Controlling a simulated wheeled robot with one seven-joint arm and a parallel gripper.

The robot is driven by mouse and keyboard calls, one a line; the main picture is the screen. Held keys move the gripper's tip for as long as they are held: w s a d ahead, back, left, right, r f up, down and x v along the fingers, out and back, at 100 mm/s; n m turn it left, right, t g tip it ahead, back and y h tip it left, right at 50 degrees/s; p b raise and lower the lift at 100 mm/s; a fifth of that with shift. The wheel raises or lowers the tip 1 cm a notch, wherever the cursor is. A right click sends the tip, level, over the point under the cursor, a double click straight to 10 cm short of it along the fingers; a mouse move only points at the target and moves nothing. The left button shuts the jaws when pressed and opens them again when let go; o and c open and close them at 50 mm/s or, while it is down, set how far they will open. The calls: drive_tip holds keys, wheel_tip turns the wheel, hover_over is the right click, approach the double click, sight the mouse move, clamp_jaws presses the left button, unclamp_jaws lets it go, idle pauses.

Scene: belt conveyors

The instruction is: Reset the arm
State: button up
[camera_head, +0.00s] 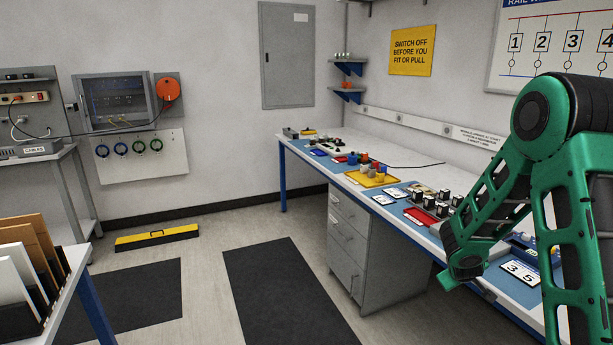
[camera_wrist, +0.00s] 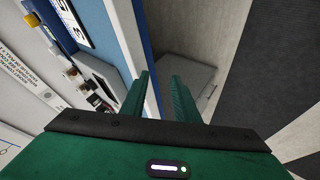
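My green arm (camera_head: 575,160) is folded at the right of the head view, in front of the workbench. The bench's blue edge (camera_wrist: 136,45) passes just beside and behind the left finger. The grey drawer cabinet (camera_wrist: 195,82) shows beyond the fingers.
The workbench (camera_head: 322,165) holds a yellow tray (camera_head: 371,179), a red tray (camera_head: 420,216) and number cards (camera_head: 521,272) near my arm. The drawer cabinet (camera_head: 350,250) stands below it. A rack of panels (camera_head: 30,265) is at the left. Dark mats (camera_head: 285,290) lie on open floor.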

drive_tip(key=s+d+r+m+g+y, duration=0.1)
drive_tip(key=s+r+m+g, duration=0.15)
drive_tip(key=s+r, duration=0.55)
drive_tip(key=s+d+r+m+g, duration=0.2)
drive_tip(key=s+r+m, duration=0.15)
drive_tip(key=s, duration=0.75)
drive_tip(key=s+a+r+m+g+y, duration=0.1)
drive_tip(key=s+a, duration=0.2)
drive_tip(key=s, duration=0.5)
drive_tip(key=s+a+r+m+y, duration=0.1)
drive_tip(key=s+a+r+y, duration=0.1)
drive_tip(key=s, duration=0.5)
drive_tip(key=s+a+r+m+g+y, duration=0.1)
drive_tip(key=s+a+r, duration=0.1)
drive_tip(key=s, duration=0.6)
drive_tip(key=shift+s+a+r+g, duration=0.25)
drive_tip(key=shift+s+a+g, duration=0.1)
drive_tip(key=shift+a, duration=0.45)
drive_tip(key=shift+w, duration=0.15)
drive_tip(key=shift+w+f, duration=0.25)
drive_tip(key=shift+w, duration=0.25)
